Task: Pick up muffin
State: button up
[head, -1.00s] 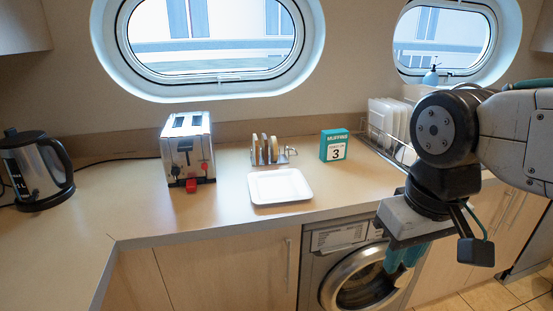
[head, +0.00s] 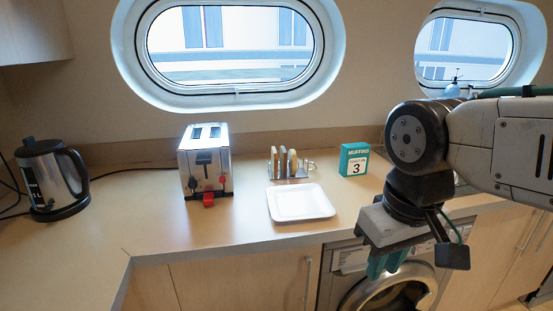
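A teal and white box (head: 355,160) stands upright on the counter, right of the toast rack. Its label reads "MUFFINS" with a large 3. No loose muffin can be made out; the rack (head: 302,177) holds several upright, tan, slice-like pieces (head: 283,161). An empty white square plate (head: 300,217) lies in front of the rack. My gripper (head: 386,264), with teal fingers pointing down, hangs in front of the counter edge, nearer the camera than the box and apart from it. The fingers look empty, but their gap is unclear.
A silver toaster (head: 206,165) with red controls stands left of the plate, and a kettle (head: 50,180) stands far left. A washing machine (head: 345,262) sits under the counter below my gripper. The counter between toaster and kettle is mostly clear, with a cable at the back.

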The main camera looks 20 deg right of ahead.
aim_at(292, 158)
jog(key=z, duration=0.3)
jog(key=i, duration=0.85)
jog(key=z, duration=0.45)
